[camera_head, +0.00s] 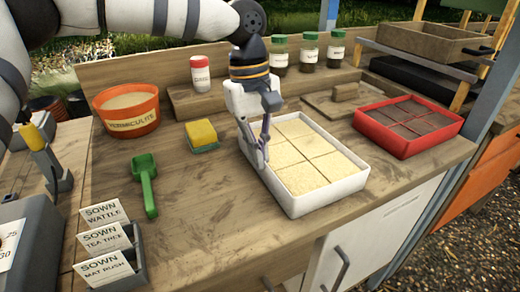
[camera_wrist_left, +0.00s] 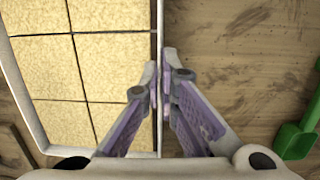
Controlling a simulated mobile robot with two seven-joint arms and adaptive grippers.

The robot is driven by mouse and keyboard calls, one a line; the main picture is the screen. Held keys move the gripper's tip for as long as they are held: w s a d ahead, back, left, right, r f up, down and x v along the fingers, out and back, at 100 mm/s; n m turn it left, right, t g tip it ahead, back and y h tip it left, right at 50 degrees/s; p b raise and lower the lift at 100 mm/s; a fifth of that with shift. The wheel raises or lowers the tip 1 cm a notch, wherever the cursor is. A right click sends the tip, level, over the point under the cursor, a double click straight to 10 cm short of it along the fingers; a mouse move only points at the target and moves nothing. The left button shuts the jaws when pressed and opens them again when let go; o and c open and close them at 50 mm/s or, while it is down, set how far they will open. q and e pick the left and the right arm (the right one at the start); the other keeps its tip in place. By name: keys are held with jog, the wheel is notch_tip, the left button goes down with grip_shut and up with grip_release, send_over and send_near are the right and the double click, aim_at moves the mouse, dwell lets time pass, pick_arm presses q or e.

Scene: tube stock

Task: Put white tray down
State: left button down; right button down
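The white tray (camera_head: 328,195) is at the front of the wooden bench, with its pale, sandy contents divided into sections. It looks level and low over the bench top; I cannot tell whether its underside touches. My left gripper (camera_head: 262,155) points down at the tray's left wall. In the left wrist view, the fingers of my left gripper (camera_wrist_left: 161,85) are closed on either side of the white tray's wall (camera_wrist_left: 160,30). The lower fingertips are partly hidden by the wall in the head view. My right gripper is not in view.
A red tray (camera_head: 433,137) of dark soil stands to the right. A yellow sponge (camera_head: 201,134), green scoop (camera_head: 148,187) and orange vermiculite tub (camera_head: 128,119) are to the left. Several jars stand behind. Bare bench (camera_head: 215,225) lies left and front; the bench edge is close.

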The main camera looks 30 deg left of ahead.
pick_arm(q)
jog(key=shift+r, duration=0.1)
jog(key=c, duration=1.8)
grip_release()
jog(key=shift+f, duration=0.2)
jog(key=shift+r, duration=0.1)
notch_tip(320, 180, up, 12)
jog(key=a, duration=0.1)
jog(key=shift+w+a, duration=0.3)
jog(key=shift+a, duration=0.1)
